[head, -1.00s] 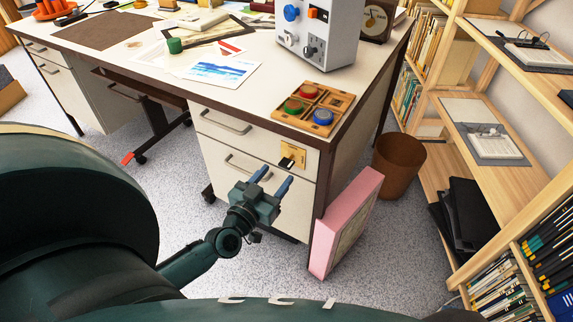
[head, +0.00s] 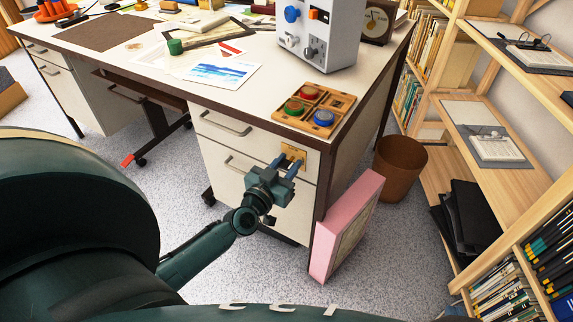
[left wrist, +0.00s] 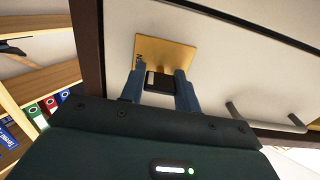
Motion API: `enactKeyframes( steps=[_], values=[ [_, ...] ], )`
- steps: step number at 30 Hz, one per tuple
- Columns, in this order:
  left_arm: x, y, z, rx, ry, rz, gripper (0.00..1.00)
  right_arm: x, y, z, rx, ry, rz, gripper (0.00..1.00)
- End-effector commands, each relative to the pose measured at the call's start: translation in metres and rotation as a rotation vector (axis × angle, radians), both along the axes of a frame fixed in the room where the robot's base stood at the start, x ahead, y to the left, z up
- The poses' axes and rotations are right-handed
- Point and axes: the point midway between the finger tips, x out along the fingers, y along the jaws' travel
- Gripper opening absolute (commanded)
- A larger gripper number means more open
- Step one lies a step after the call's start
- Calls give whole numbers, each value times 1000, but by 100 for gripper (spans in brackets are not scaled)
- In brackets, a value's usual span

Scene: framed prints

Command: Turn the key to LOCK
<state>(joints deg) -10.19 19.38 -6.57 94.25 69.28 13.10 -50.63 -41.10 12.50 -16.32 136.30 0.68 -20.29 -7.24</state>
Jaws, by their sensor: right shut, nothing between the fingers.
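A brass lock plate (head: 296,151) is fixed to the upper right of the desk's drawer front. It also shows in the left wrist view (left wrist: 170,54), with partly hidden dark lettering at its left edge. A black key head (left wrist: 160,82) stands out in front of the plate. My left gripper (head: 288,163) is at the plate. Its two blue fingers (left wrist: 158,88) are apart, one on each side of the key head. I cannot tell whether they touch it. In the head view the fingers largely hide the key. My right gripper is not in view.
The pink framed box (head: 346,225) leans by the desk's right end, close to my left gripper. A drawer handle (head: 240,163) is left of it. A brown bin (head: 401,168) and wooden shelves (head: 490,170) stand to the right. A button board (head: 316,108) lies on the desktop above.

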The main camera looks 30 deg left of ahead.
Motion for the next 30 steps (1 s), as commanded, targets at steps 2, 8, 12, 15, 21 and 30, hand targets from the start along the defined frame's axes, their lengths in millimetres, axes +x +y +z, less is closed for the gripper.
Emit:
enactKeyframes(
  steps=[2,8,12,15,21,30],
  values=[
    [0,0,0,0,0,0,25,0,0,0,0,0,1,0],
    [0,0,0,0,0,0,9,0,0,0,0,1,1,0],
    [0,0,0,-4,0,0,8,0,0,0,0,1,1,0],
    [0,0,0,-18,-1,0,8,0,0,0,0,2,2,0],
    [0,0,1,-100,-4,0,8,-1,0,0,-1,12,2,0],
    [0,0,1,-345,-15,0,8,-3,0,0,-6,44,4,0]
  ],
)
